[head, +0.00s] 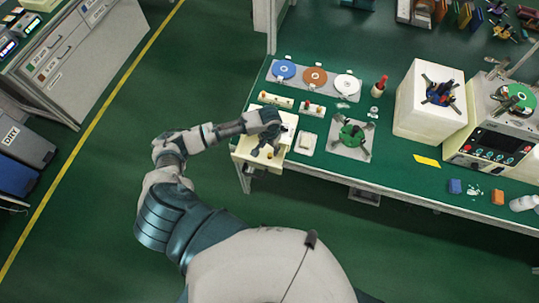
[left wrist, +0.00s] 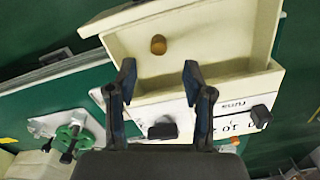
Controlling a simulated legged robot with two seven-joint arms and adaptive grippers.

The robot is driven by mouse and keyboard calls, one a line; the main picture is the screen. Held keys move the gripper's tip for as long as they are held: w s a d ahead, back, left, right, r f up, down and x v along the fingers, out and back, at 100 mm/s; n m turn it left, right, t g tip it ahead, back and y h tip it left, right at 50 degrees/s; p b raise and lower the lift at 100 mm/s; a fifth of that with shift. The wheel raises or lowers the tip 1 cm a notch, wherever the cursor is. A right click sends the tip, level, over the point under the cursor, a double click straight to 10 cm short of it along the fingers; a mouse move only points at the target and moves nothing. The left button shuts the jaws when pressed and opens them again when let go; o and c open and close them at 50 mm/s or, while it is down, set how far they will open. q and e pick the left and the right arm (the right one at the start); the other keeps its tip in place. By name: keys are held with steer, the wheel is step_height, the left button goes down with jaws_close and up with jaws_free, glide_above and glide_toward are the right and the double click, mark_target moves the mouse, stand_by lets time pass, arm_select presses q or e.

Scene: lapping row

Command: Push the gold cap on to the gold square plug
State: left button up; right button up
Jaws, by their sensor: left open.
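A small gold round-topped piece (left wrist: 158,44) stands inside a cream open-topped box or drawer (left wrist: 215,37) in the left wrist view. I cannot tell whether it is the gold cap or the gold plug. My left gripper (left wrist: 158,70) is open and empty, its two fingers pointing toward the gold piece, which lies beyond and between the fingertips. In the head view the left gripper (head: 265,145) is over the cream box (head: 245,155) at the bench's left end. I cannot make out a second gold piece. My right gripper is in neither view.
Black knobs (left wrist: 162,130) and a printed white sheet (left wrist: 232,122) lie near the fingers. On the green bench a green-wheeled fixture (head: 352,134) stands to the right, with a tray of coloured discs (head: 315,77) behind. A white block (head: 430,115) and a control unit stand farther right.

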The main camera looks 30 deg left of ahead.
mark_target(269, 155)
arm_select(q)
steer(key=shift+s+d+f, duration=0.1)
steer(key=shift+f, duration=1.45)
steer(key=shift+s+d+f, duration=0.1)
steer(key=shift+f, duration=1.4)
steer(key=shift+a, duration=0.2)
steer(key=c, duration=0.8)
